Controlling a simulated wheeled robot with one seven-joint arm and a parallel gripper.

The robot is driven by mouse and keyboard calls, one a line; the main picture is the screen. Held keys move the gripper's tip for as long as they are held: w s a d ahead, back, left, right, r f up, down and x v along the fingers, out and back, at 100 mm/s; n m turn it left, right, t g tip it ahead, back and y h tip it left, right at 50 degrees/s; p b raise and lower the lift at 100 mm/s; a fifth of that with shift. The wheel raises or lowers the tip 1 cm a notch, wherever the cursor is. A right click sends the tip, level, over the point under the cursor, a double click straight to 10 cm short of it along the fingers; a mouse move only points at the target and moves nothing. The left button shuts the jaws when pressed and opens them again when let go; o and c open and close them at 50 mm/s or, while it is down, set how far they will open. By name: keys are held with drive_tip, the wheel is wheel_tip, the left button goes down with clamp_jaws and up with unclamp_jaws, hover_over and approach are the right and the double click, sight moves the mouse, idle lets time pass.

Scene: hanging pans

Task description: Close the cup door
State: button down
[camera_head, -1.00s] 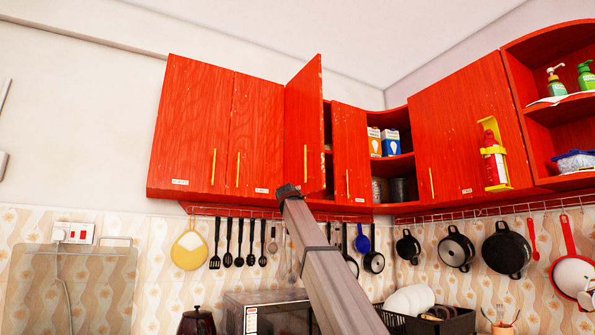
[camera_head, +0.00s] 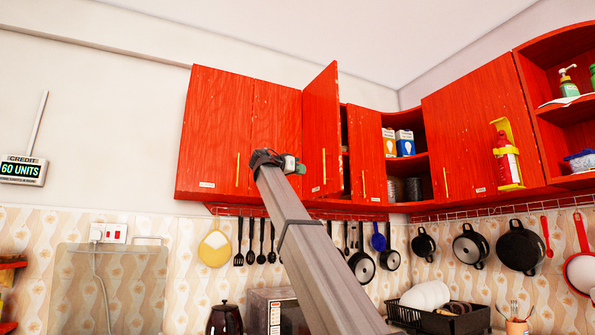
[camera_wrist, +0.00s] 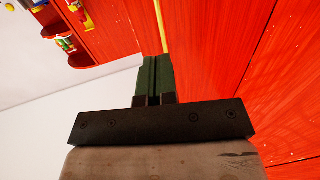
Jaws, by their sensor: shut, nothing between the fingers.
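The red cupboard door (camera_head: 322,130) stands open, swung out from the row of red wall cupboards. It has a yellow vertical handle on its face. My gripper (camera_head: 296,164) is in front of the cupboards, just left of the open door's lower part in the head view. In the wrist view, the green fingers of my gripper (camera_wrist: 154,78) are shut together with nothing between them. A yellow handle (camera_wrist: 161,25) and red wood panel (camera_wrist: 215,60) lie just beyond the fingertips. Whether the fingers touch the door cannot be told.
Closed red doors (camera_head: 217,130) are to the left. An open shelf with boxes (camera_head: 397,143) is to the right. Pans (camera_head: 470,246) and utensils hang below. A microwave (camera_head: 270,310) and a dish rack (camera_head: 440,318) stand lower down.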

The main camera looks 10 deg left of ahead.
drive_tip(key=x, duration=1)
drive_tip(key=shift+w+d, duration=0.1)
drive_tip(key=shift+w, duration=0.05)
